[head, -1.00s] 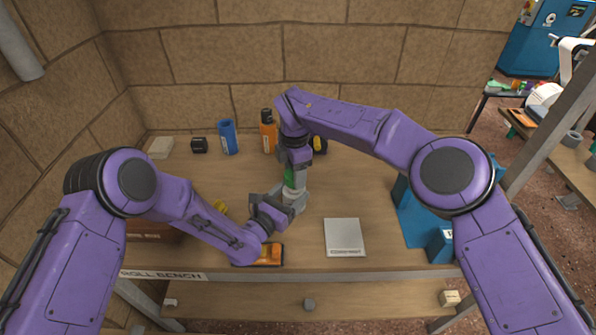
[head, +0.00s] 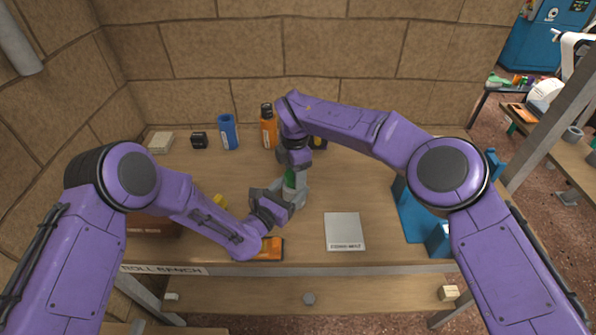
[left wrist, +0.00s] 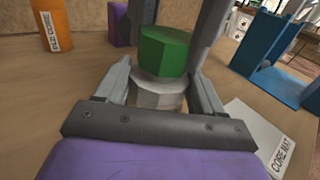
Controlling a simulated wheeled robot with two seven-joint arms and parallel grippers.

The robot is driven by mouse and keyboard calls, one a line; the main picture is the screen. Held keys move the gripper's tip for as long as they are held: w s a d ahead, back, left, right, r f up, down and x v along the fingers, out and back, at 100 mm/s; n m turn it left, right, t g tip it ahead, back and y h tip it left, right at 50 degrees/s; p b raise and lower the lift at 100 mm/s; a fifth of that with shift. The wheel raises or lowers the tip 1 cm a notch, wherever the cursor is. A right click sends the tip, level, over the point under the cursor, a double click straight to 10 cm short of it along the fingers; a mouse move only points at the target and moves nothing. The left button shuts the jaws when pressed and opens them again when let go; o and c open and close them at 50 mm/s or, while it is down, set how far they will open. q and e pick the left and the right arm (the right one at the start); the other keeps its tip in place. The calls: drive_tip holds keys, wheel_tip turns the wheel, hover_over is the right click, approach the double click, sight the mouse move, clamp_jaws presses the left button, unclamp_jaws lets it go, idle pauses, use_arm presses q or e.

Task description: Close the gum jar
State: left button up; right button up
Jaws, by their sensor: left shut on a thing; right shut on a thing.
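The gum jar (left wrist: 158,97) is a pale grey faceted body standing upright. My left gripper (head: 287,199) is shut around it from the left, with one finger on each side. The green faceted lid (left wrist: 163,52) is directly above the jar's top and looks slightly tilted; the lid also shows in the head view (head: 289,179). I cannot tell whether it is fully seated. My right gripper (head: 291,172) comes down from above and is shut on the lid. In the head view the grippers hide most of the jar.
A pale core mat (head: 344,231) lies right of the jar, and a blue holder (head: 413,218) stands farther right. An orange tool (head: 269,248) lies at the front edge. A blue cup (head: 228,131) and an orange bottle (head: 268,127) stand at the back.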

drive_tip(key=shift+s+d+f, duration=0.1)
drive_tip(key=shift+f, duration=0.7)
drive_tip(key=shift+r, duration=0.15)
drive_tip(key=shift+r, duration=0.2)
drive_tip(key=shift+r, duration=0.4)
idle(0.9)
drive_tip(key=shift+f, duration=0.75)
idle(0.5)
drive_tip(key=shift+r, duration=0.35)
drive_tip(key=shift+r, duration=0.4)
idle(0.6)
